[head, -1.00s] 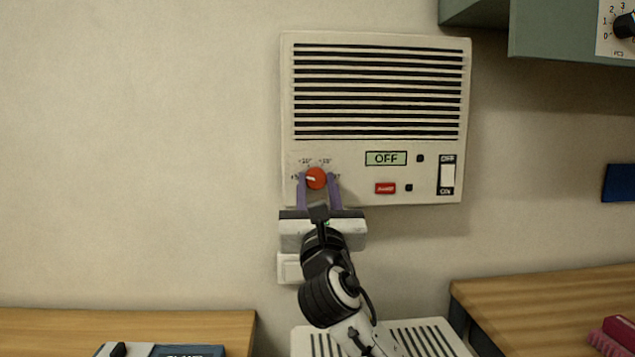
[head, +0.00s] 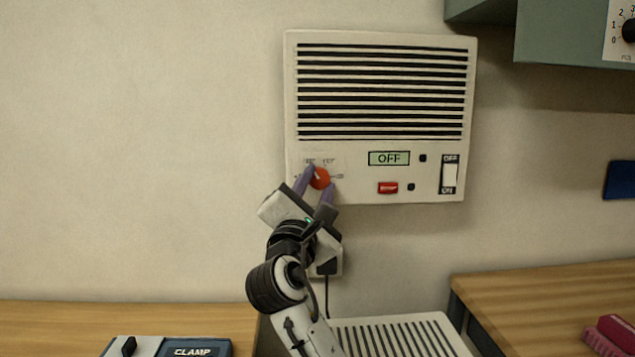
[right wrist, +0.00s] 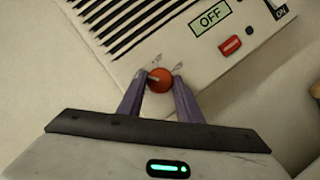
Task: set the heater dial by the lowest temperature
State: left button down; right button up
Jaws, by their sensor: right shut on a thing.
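The heater (head: 380,118) is a cream wall unit with dark slats, and its small display (head: 389,158) reads OFF. The heater dial (head: 320,178) is a round orange-red knob at the lower left of its face, with a pale pointer mark and small printed marks around it that are too small to read surely. My right gripper (head: 318,180) is shut on the dial, one purple finger on each side, and is tilted. In the right wrist view the dial (right wrist: 159,79) sits between the two fingertips. My left gripper is not in view.
A red button (head: 388,188) and a white rocker switch (head: 449,177) marked OFF and ON are on the heater, right of the dial. Wooden counters stand low at left (head: 130,315) and right (head: 560,300). A green cabinet (head: 560,40) hangs at upper right.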

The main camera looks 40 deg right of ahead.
jog(key=shift+m, duration=0.4)
jog(key=o, duration=1)
jog(key=shift+o, duration=0.2)
jog(key=shift+a, duration=0.1)
jog(key=v, duration=1)
jog(key=shift+b, duration=0.4)
jog(key=shift+a, duration=0.1)
